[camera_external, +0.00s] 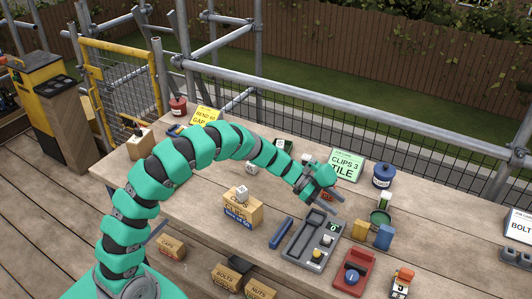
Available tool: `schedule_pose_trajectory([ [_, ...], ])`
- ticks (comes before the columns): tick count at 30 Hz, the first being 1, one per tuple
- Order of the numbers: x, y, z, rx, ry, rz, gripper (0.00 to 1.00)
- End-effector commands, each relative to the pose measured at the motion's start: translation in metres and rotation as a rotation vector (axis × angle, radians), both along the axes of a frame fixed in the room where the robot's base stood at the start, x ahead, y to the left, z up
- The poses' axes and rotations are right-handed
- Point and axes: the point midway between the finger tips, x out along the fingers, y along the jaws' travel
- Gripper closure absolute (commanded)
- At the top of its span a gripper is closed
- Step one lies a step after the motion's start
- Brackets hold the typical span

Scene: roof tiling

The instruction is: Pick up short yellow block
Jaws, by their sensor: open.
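A short yellow block (361,229) stands on the wooden table, right of the grey tray and close beside a blue block (384,237). My gripper (331,199) is open and appears empty. It hangs over the table behind the grey tray, up and to the left of the yellow block and apart from it. My teal arm reaches to it from the lower left. Small items behind my gripper are partly hidden.
A grey tray (296,250) with small items lies left of the yellow block. A red device (353,271) is in front, a green dish (380,217) behind. A blue tin (384,176) and a "CLIPS 3 TILE" sign (346,165) stand farther back.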

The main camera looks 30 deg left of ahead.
Motion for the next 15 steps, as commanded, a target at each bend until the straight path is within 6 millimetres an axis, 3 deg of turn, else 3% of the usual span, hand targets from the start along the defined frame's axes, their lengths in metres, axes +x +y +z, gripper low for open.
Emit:
schedule_pose_trajectory([
  [6,0.000,-0.031,-0.013,-0.001,0.000,0.000,0.52],
  [15,-0.001,-0.050,-0.022,-0.001,0.001,-0.001,0.52],
])
